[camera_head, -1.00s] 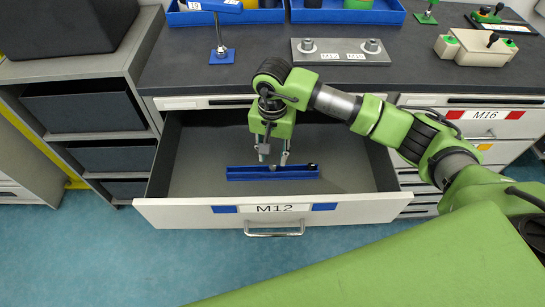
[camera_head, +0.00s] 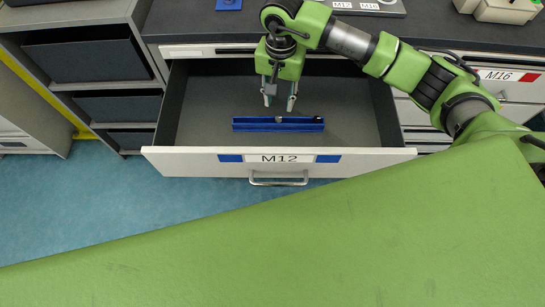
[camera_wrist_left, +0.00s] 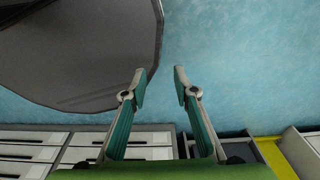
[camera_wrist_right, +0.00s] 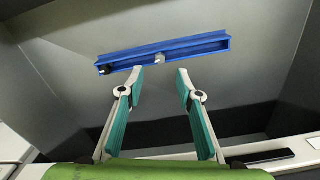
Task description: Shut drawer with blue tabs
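The drawer (camera_head: 215,161) labelled M12 has a blue tab on each side of its label and a metal handle (camera_head: 279,180). It is pulled far out from under the dark counter. A blue rail holder (camera_head: 250,124) with small parts lies on its floor; it also shows in the right wrist view (camera_wrist_right: 190,47). My right gripper (camera_head: 279,104) is over the drawer, pointing down behind the holder. In the right wrist view (camera_wrist_right: 160,76) its fingers are apart with nothing between them. My left gripper (camera_wrist_left: 160,76) is open and empty, away from the drawer.
The M16 drawer (camera_head: 510,88) with red tabs is closed at the right. Open shelves with dark bins (camera_head: 120,109) stand at the left. Blue floor (camera_head: 120,215) is free in front. My green body part covers the lower head view.

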